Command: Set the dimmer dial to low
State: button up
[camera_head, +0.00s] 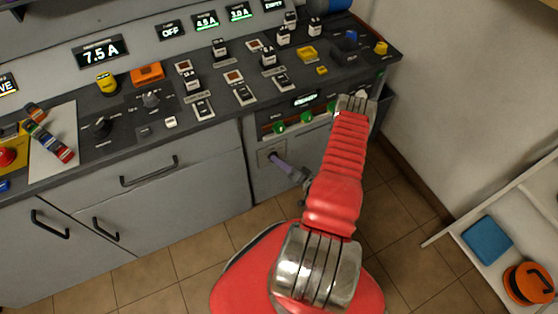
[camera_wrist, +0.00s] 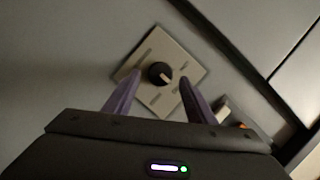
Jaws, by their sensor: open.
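A round black dial (camera_wrist: 160,73) sits on a light beige square plate (camera_wrist: 165,46) in the wrist view. A pale mark on the dial points to the lower right of that view. Dark marks lie on the plate around it; I cannot read them. In the head view the plate (camera_head: 268,152) is on the grey cabinet front, below the console; the dial is not clear there. My gripper (camera_wrist: 160,80) is open, its two purple fingers on either side of the dial, apart from it as far as I can tell. It also shows in the head view (camera_head: 277,162).
A panel with green knobs (camera_head: 306,116) is just above the plate. The console top (camera_head: 130,121) is crowded with switches, dials and displays. Drawer handles (camera_head: 148,172) stick out to the left. A white shelf (camera_head: 470,263) with a blue item and an orange reel is at right.

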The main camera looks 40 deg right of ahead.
jog(key=shift+x, duration=1.2)
